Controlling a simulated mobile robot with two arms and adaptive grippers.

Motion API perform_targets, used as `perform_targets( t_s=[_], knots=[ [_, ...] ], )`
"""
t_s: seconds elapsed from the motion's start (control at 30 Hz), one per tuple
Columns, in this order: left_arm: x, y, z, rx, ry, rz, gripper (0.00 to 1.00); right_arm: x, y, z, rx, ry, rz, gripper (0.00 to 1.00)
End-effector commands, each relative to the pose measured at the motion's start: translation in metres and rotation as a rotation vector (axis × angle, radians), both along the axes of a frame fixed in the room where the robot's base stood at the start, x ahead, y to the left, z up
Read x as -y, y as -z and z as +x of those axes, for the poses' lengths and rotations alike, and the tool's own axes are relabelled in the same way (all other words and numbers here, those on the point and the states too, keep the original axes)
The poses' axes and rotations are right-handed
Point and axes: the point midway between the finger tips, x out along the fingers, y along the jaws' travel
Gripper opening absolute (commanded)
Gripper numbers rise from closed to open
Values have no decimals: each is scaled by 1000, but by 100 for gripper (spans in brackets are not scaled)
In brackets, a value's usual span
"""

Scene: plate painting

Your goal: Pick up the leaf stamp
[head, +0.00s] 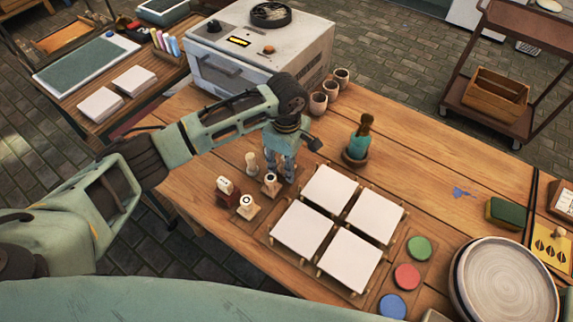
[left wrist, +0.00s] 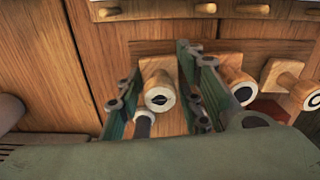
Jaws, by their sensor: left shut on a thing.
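The leaf stamp (head: 270,180) is a short wooden stamp with a dark leaf-like mark on its round pale top, standing on a small wooden square at the table's front left. In the left wrist view the leaf stamp (left wrist: 160,98) sits between the two green fingers of my left gripper (left wrist: 163,86). My left gripper (head: 280,172) reaches down from above and is shut on the stamp, which looks upright and still at its place. The fingers hide part of it in the head view. My right gripper is in neither view.
Other stamps stand close by: a ring-marked one (head: 247,202), one on a red block (head: 226,187) and a pale one (head: 251,162). White square tiles (head: 328,187) lie just right. A white kiln-like box (head: 262,50), cups (head: 318,103) and a brush pot (head: 358,148) stand behind.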

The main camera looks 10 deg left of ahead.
Motion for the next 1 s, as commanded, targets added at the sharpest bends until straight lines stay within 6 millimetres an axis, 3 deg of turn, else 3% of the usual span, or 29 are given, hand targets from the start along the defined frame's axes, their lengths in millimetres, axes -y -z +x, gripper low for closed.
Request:
perform_targets(
  t_s=[0.1, 0.47, 0.73, 1.0],
  knots=[
    [0, 0, 0, 0, 0, 0, 10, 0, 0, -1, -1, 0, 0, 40],
    [0, -5, 1, 3, 0, -1, 10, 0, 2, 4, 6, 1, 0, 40],
    [0, -41, 2, 9, 2, 0, 10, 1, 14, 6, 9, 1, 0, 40],
    [51, -76, 42, 5, 1, -1, 10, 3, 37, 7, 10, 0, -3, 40]
  ],
)
